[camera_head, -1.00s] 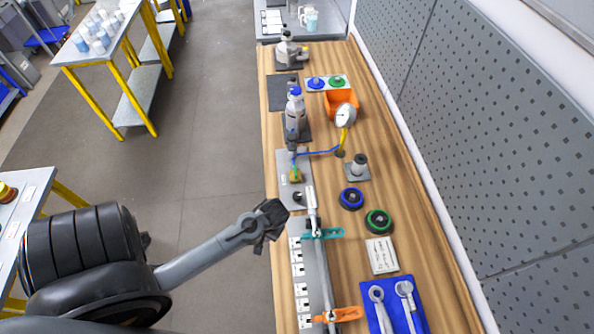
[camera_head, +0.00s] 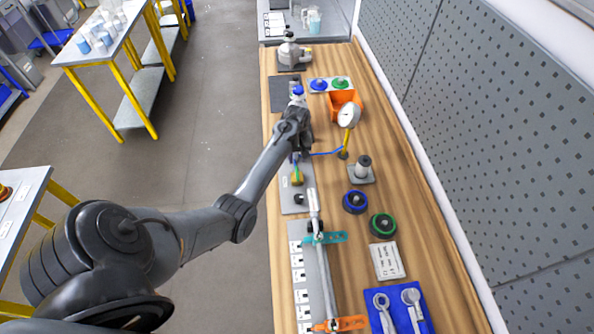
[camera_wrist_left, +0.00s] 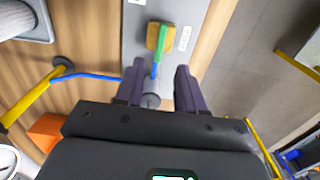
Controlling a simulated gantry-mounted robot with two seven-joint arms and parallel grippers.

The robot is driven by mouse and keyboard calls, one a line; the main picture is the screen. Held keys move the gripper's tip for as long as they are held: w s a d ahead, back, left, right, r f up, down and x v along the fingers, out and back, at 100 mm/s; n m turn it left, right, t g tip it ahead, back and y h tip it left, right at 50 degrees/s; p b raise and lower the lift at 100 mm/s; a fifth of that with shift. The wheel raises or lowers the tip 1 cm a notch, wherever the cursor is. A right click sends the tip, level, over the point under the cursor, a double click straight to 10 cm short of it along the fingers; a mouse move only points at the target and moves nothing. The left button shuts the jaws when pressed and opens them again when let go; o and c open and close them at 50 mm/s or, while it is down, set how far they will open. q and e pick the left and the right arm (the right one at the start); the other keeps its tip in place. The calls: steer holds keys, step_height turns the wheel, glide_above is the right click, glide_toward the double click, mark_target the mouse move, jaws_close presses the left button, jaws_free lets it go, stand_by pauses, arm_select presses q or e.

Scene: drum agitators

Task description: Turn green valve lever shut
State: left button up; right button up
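The green valve lever (camera_wrist_left: 161,42) sits on a small yellow valve body (camera_wrist_left: 152,36) on a grey plate (camera_wrist_left: 135,50). In the wrist view it points roughly along the plate, with a short blue piece (camera_wrist_left: 154,70) below its lower end. In the head view the lever (camera_head: 297,179) shows small, just in front of my left gripper (camera_head: 303,150). In the wrist view my left gripper (camera_wrist_left: 158,92) is open, its two dark fingers apart on either side of a grey round part (camera_wrist_left: 151,101). The lever lies just beyond the fingertips, apart from them. My right gripper is not in view.
A blue tube (camera_head: 325,153) runs to a yellow gauge post (camera_head: 346,140) at the right. A blue-capped bottle (camera_head: 297,91) is partly hidden behind my left arm. A long rail with a teal lever (camera_head: 328,238) and an orange lever (camera_head: 345,323) lies nearer.

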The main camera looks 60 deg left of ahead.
mark_target(297, 172)
arm_select(q)
step_height(297, 172, down, 9)
steer(key=shift+r, duration=0.15)
stand_by(0.4)
jaws_close()
